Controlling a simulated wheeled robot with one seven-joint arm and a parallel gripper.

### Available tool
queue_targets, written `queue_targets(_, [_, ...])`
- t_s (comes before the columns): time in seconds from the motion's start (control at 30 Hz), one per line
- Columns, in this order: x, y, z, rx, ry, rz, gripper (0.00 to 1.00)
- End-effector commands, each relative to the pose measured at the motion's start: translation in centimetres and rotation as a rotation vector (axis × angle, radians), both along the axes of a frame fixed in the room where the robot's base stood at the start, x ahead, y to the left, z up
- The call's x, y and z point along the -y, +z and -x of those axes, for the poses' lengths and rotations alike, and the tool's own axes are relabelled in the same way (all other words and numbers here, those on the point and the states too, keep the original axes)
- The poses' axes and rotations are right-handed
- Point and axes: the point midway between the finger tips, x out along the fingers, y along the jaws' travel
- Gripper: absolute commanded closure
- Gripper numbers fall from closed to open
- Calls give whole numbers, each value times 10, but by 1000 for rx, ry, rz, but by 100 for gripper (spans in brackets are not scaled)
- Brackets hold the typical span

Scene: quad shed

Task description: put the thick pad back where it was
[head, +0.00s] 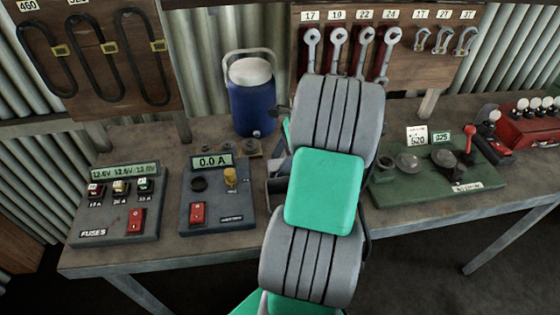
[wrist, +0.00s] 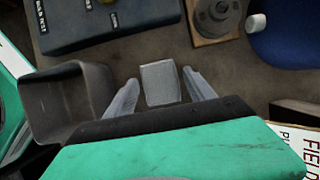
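A small grey block, which I take to be the thick pad (wrist: 162,85), shows in the wrist view between the fingers of my gripper (wrist: 160,78). The two pale fingers stand one on each side of it. A narrow strip of bench shows between the block and each finger, so my gripper looks open around it. I cannot tell whether the block rests on the bench. In the head view my arm hides the gripper and the block.
A dark open box (wrist: 70,118) stands close left of my gripper. A blue cooler (head: 251,105) stands behind, with small plates (head: 225,147) in front of it. The ammeter box (head: 217,205) is left of my arm, and a green device (head: 435,180) is right.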

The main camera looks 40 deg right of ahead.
Motion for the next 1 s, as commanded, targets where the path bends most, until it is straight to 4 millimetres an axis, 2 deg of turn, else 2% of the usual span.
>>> queue_targets(0.1, [0, 0, 0, 0, 0, 0, 29])
queue_targets(0.37, [0, 3, 0, 1, 1, 2, 29])
queue_targets(0.47, [5, 17, 2, 2, -1, 2, 29])
queue_targets(0.8, [32, 97, 21, 0, -2, 1, 29])
queue_targets(0.9, [36, 110, 24, 0, -1, 0, 29])
queue_targets(1.0, [38, 115, 26, -1, 0, -1, 29])
